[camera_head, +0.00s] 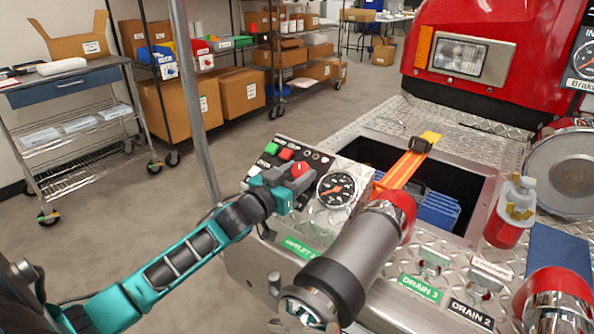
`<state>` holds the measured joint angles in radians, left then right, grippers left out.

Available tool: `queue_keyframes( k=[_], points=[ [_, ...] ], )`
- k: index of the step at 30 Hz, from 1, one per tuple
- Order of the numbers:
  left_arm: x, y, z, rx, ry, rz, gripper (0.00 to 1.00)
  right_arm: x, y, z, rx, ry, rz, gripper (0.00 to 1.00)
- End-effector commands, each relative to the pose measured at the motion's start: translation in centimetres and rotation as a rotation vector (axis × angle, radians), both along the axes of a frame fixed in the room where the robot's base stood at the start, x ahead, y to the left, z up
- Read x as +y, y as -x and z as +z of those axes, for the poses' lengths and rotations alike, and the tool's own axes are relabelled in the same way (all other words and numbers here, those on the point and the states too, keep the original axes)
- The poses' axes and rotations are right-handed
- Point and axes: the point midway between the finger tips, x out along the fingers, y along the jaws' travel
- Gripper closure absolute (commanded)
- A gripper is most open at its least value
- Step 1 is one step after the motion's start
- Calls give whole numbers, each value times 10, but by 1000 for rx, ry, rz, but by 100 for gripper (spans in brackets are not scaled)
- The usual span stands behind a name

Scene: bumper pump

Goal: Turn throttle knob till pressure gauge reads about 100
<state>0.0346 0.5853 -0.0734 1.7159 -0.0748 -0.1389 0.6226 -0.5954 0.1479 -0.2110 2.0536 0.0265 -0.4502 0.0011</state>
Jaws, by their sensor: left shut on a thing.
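The control panel (312,218) is a silver diamond-plate box on the front of the red truck. The pressure gauge (336,190) is a round black dial on it with an orange-red needle; its numbers are too small to read. A red knob (302,169) shows just left of the gauge, partly behind my left gripper (294,185). My left gripper reaches in from the left and is shut on this knob, which looks like the throttle knob. The fingertips hide part of it. My right gripper is out of view.
Red and green buttons (279,152) sit close beside the gripper. A large chrome and red pipe fitting (365,245) stands in front of the panel. An open bin (478,190) with orange straps lies to its right. A metal pole (192,95) rises behind my arm.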

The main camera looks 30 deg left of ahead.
Motion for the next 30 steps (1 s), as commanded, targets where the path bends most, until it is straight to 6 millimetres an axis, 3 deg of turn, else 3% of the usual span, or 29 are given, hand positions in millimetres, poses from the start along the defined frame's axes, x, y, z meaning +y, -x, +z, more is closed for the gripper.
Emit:
queue_keyframes(
  k=[12, 24, 25, 27, 30],
  points=[
    [2, -1, 2, -13, -141, -236, 85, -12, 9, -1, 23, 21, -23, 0],
    [2, 0, 0, -13, -150, -255, 85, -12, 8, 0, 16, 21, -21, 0],
    [2, 0, 0, -13, -150, -255, 52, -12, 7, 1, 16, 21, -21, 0],
    [3, 0, 0, -13, -150, -254, 46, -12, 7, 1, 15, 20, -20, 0],
    [3, 0, 0, -12, -150, -253, 44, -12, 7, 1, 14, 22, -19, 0]
  ],
)
